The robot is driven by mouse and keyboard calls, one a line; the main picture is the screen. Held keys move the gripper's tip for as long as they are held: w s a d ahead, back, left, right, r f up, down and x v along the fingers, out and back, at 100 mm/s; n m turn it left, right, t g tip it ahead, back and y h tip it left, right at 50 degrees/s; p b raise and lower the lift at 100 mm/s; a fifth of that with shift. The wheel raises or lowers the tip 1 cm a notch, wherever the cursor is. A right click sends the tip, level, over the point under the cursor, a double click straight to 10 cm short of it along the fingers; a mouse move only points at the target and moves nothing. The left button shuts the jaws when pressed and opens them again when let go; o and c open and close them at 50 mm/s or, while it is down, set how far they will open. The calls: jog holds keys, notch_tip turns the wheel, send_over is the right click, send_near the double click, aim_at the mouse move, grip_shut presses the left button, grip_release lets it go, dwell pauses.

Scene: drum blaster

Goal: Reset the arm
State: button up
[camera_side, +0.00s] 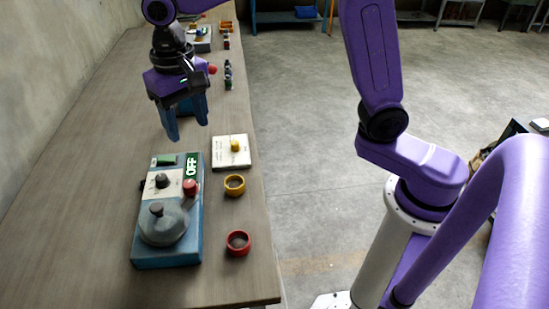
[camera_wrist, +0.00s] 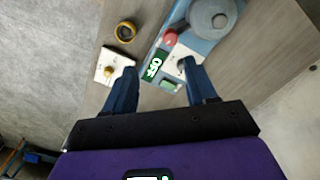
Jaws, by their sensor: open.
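My purple arm reaches over the table from the right in the side view. My gripper (camera_side: 188,132) hangs above the table, just beyond the far end of a blue drum machine (camera_side: 168,258), pointing down. Its two blue fingers are apart with nothing between them. In the wrist view the open gripper (camera_wrist: 160,80) frames the machine's end with a green "OFF" display (camera_wrist: 153,67). The machine carries a grey round drum (camera_side: 163,225), a red knob (camera_side: 190,187) and a small dark knob on a white plate (camera_side: 161,181).
A white block with a yellow knob (camera_side: 231,152), a yellow ring (camera_side: 234,185) and a red ring (camera_side: 238,242) lie right of the machine, near the table's edge. More small items (camera_side: 228,75) stand farther back. The table's left side (camera_side: 80,150) is clear, beside a wall.

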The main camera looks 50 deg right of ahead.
jog(key=s+d+f+n, duration=0.2)
jog(key=s+d+n, duration=0.5)
jog(key=s, duration=0.5)
jog(key=s+d+f+n, duration=0.3)
jog(key=s+d+n, duration=0.3)
jog(key=s+d, duration=0.4)
jog(key=s, duration=0.3)
jog(key=shift+d+f+n, duration=0.2)
jog(key=shift+f+n, duration=0.05)
jog(key=shift+n, duration=0.15)
